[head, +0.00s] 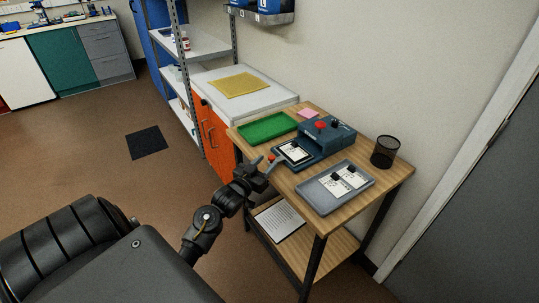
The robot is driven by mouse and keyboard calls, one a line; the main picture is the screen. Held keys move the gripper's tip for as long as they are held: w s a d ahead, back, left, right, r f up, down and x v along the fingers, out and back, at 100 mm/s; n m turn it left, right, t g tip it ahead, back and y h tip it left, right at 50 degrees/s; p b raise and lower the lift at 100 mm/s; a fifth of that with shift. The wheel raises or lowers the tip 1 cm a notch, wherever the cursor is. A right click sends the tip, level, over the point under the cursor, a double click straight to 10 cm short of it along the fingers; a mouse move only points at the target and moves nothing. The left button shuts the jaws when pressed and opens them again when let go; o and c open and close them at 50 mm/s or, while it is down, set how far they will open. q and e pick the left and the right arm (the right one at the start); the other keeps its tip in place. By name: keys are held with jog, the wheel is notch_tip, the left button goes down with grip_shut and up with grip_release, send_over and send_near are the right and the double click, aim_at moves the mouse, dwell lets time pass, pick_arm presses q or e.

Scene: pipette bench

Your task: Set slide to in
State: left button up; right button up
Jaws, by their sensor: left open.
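A dark blue bench device (327,140) with a red knob on top stands on the wooden table. A flat slide (293,152) with a white and dark face sticks out from its front left side. A small red-orange part (271,157) shows at the slide's outer end. My left gripper (264,166) is open at the table's left edge, close to that end. I cannot tell whether it touches it. My right gripper is not in view.
A grey panel with black knobs (335,187) lies at the table's front, with a black mesh cup (385,151) to its right. A green tray (267,128) and a pink pad (308,113) lie behind. An orange cabinet (213,131) stands behind the table's left side.

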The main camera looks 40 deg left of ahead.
aim_at(270, 159)
pick_arm(q)
jog(key=shift+w+a, duration=0.2)
jog(key=shift+w, duration=2.15)
grip_shut()
